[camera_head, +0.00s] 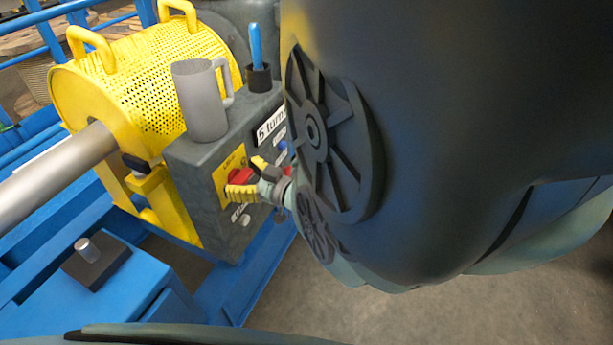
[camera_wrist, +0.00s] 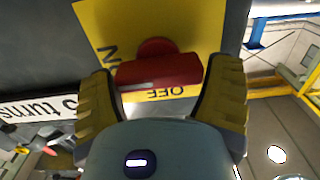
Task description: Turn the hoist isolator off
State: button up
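The hoist isolator is a red rotary handle (camera_head: 241,174) on a yellow plate (camera_head: 228,163) on the grey box's front. In the wrist view, the red handle (camera_wrist: 160,71) lies nearly level, its left end towards the upside-down "ON" lettering. Upside-down "OFF" lettering shows below it. My gripper (camera_head: 256,178) is at the handle. In the wrist view, the yellow-padded fingers of my gripper (camera_wrist: 162,88) stand apart, one beside each end of the handle, with slight gaps. Firm contact cannot be made out.
A grey mug (camera_head: 202,98) and a blue-handled tool in a dark holder (camera_head: 258,77) stand on the grey box (camera_head: 190,165). A "turns" label (camera_wrist: 40,106) is beside the plate. A yellow perforated guard (camera_head: 140,85) is behind. Blue frame rails (camera_head: 245,290) run below.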

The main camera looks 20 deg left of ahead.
jog(key=c, duration=0.6)
jog(key=shift+s+n, duration=0.15)
jog(key=shift+n, duration=0.25)
jog(key=shift+c, duration=0.2)
jog(key=shift+d+n, duration=0.15)
jog(key=shift+n, duration=0.25)
jog(key=shift+n+b, duration=0.45)
jog(key=shift+n, duration=0.45)
jog(key=n+b, duration=0.2)
jog(key=n, duration=0.1)
jog(key=n+b, duration=0.1)
jog(key=n, duration=0.1)
jog(key=shift+s+f+b, duration=0.15)
jog(key=shift+f+b, duration=0.15)
jog(key=shift+b, duration=0.05)
jog(key=n+b, duration=0.6)
jog(key=shift+s+f+n, duration=0.2)
jog(key=shift+f+n, duration=0.1)
jog(key=shift+f, duration=0.05)
jog(key=shift+r+n+b, duration=0.1)
jog(key=shift+n+b, duration=1.3)
